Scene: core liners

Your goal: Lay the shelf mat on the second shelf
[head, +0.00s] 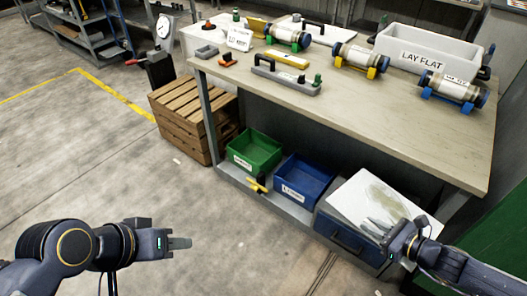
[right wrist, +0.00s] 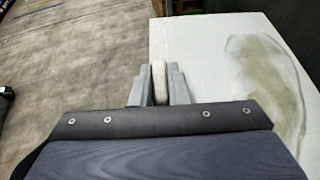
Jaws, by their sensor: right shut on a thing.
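A pale, flat sheet with a greenish-brown smear, which looks like the shelf mat (head: 362,196), lies over a dark blue drawer unit below the workbench's right end. It also fills the right side of the right wrist view (right wrist: 210,60). My right gripper (head: 378,224) is at the mat's near edge, shut on it; a cream strip shows between the fingers in the right wrist view (right wrist: 160,84). My left gripper (head: 180,243) is over bare floor at lower left, away from everything; its finger gap cannot be made out. I cannot tell which surface is the second shelf.
The workbench (head: 400,130) holds several core cylinders on stands, tools and a white "LAY FLAT" tray (head: 428,54). Below are a green bin (head: 254,152) and a blue bin (head: 303,180). A wooden crate (head: 193,115) stands left. The floor at left is clear.

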